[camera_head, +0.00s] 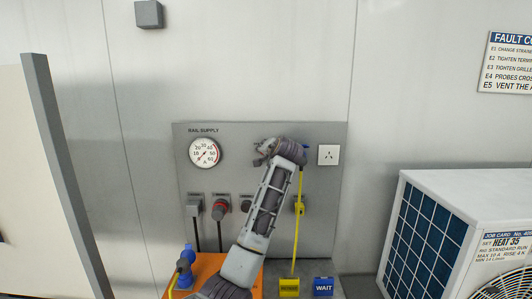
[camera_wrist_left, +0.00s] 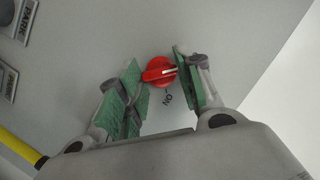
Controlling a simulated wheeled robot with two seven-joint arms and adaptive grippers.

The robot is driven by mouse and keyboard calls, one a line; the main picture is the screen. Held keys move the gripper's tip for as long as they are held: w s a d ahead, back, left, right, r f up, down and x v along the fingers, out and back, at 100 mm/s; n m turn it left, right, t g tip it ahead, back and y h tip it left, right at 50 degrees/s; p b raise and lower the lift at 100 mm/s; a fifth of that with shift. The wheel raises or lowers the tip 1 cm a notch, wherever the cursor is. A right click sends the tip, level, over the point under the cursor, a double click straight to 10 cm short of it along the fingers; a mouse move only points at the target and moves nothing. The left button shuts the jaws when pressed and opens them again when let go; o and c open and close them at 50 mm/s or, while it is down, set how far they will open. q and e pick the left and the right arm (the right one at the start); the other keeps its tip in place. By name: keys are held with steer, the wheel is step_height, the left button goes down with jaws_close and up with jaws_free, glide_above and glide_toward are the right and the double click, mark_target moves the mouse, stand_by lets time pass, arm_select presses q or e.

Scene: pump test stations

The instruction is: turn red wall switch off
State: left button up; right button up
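The red wall switch (camera_wrist_left: 160,71) is a round rotary knob with a raised grip bar and a white pointer line. In the left wrist view its bar lies nearly level, with the white line at the right end; the label "ON" (camera_wrist_left: 167,100) is just below. My left gripper (camera_wrist_left: 158,62) is open, with its green-padded fingers on either side of the knob; I cannot tell whether they touch it. In the head view my left gripper (camera_head: 264,152) is at the upper middle of the grey panel (camera_head: 235,170) and hides the switch. My right gripper is not in view.
A gauge (camera_head: 205,152) and a white socket (camera_head: 328,155) flank the gripper. Plugs, including a red one (camera_head: 220,209), and a yellow cable (camera_head: 298,235) are below. An orange case (camera_head: 205,270) stands beneath, with a white unit (camera_head: 470,190) at right.

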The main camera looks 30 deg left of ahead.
arm_select(q)
steer(key=o, duration=0.5)
steer(key=shift+f, duration=0.15)
steer(key=shift+c, duration=0.2)
steer(key=v, duration=1.2)
